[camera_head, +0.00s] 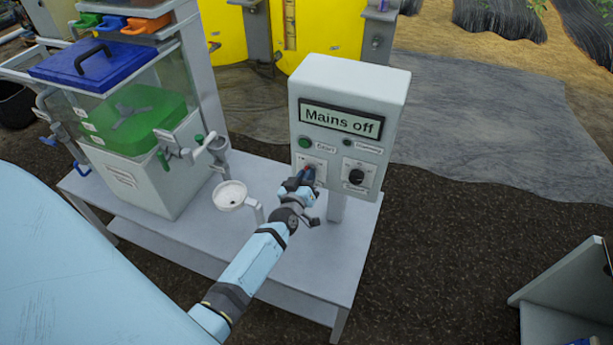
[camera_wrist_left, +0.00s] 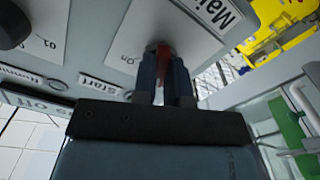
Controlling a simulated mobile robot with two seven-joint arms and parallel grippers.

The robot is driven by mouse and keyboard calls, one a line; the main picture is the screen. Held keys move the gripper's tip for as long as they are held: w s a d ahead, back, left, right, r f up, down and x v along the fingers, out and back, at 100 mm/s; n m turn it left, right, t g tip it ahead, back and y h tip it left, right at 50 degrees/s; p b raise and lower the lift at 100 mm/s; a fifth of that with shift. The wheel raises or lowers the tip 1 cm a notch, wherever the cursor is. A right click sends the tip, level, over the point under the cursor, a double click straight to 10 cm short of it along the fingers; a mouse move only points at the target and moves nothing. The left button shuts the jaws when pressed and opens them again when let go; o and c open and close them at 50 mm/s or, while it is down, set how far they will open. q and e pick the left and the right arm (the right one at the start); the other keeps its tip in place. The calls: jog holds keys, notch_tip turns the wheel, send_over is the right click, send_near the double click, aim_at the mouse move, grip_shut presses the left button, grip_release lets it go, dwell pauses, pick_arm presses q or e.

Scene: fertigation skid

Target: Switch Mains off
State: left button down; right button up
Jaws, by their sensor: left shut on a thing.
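The pale grey control box (camera_head: 350,90) stands on a post above the bench. Its dark-framed display (camera_head: 341,120) reads "Mains off". The red mains switch (camera_head: 311,168) is low on the left of the panel, mostly covered by my gripper. In the wrist view, the red switch handle (camera_wrist_left: 164,62) sits between the two fingers on a white plate marked "On". My left gripper (camera_head: 306,177) is shut on it; the fingers also show in the wrist view (camera_wrist_left: 164,80). My right gripper is in neither view.
A black rotary knob (camera_head: 356,176) is right of the switch. A green button (camera_head: 304,142) and a dark indicator (camera_head: 347,143) sit above. Yellow tanks (camera_head: 325,30) stand behind.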

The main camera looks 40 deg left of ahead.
pick_arm(q)
jog(key=shift+n, duration=2.1)
jog(key=shift+r, duration=0.1)
jog(key=c, duration=1.2)
grip_release()
jog(key=shift+o, duration=0.2)
jog(key=p+v, duration=0.3)
jog(key=v, duration=1)
jog(key=shift+s+d, duration=0.15)
jog(key=shift+s, duration=0.2)
